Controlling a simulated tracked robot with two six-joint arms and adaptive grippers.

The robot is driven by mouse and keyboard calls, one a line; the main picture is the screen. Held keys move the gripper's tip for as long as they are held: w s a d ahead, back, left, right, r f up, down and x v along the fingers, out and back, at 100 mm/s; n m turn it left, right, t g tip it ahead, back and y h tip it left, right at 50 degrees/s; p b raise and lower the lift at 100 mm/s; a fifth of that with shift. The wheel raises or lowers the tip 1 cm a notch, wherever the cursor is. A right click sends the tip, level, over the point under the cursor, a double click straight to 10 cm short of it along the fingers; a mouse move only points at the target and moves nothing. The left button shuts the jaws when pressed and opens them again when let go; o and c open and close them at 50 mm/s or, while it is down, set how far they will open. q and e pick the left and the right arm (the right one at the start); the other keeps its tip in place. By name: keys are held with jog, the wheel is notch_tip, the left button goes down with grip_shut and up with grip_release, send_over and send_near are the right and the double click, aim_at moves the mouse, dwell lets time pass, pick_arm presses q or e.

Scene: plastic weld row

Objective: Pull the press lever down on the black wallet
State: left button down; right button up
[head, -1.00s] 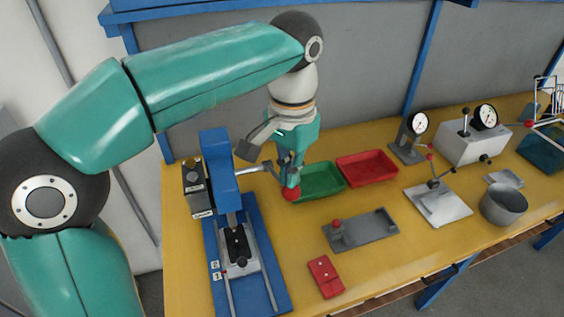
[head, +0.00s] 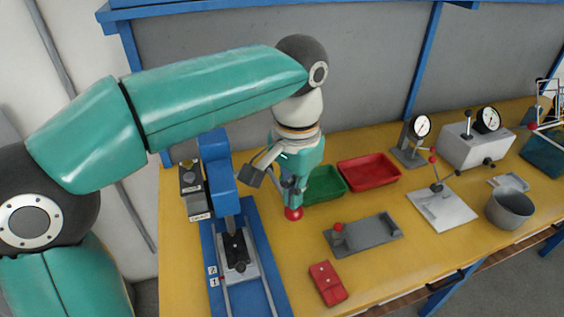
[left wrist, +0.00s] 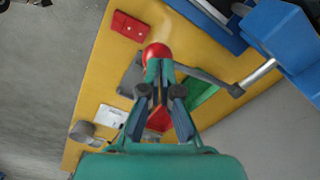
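The blue press (head: 217,165) stands at the left of the yellow bench. The black wallet (head: 235,250) lies on the grey plate at its foot, under the ram. The press lever (left wrist: 205,79) runs out from a silver shaft on the press to a red knob (head: 293,213), which is low over the bench. My left gripper (head: 293,203) points down with its fingers closed around the knob, which also shows at the fingertips in the left wrist view (left wrist: 155,52). In the head view the gripper hides part of the lever. My right gripper is not in view.
A green tray (head: 325,184) is close behind my left gripper, with a red tray (head: 368,171) beside it. A grey fixture (head: 365,235) and a red block (head: 328,284) lie to the right. Dial gauges (head: 421,127) and a grey pot (head: 509,209) are farther right.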

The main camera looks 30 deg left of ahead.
pick_arm(q)
jog(key=shift+d+f, duration=0.1)
jog(key=shift+f, duration=0.3)
jog(key=shift+s+d+f+b, duration=0.15)
jog(key=shift+s+f+b, duration=0.05)
jog(key=shift+f+b, duration=0.65)
jog(key=shift+f, duration=0.2)
jog(key=shift+r, duration=0.1)
jog(key=w+a+r+p, duration=0.1)
jog(key=a+r+p, duration=0.1)
jog(key=r+p, duration=0.5)
jog(key=w+a+r+p, duration=0.1)
jog(key=w+r+p, duration=0.1)
jog(key=r+p, duration=0.5)
jog(key=shift+w+a+r+p, duration=0.2)
jog(key=shift+a+r+p, duration=0.15)
jog(key=shift+p, duration=0.9)
jog(key=shift+f, duration=0.1)
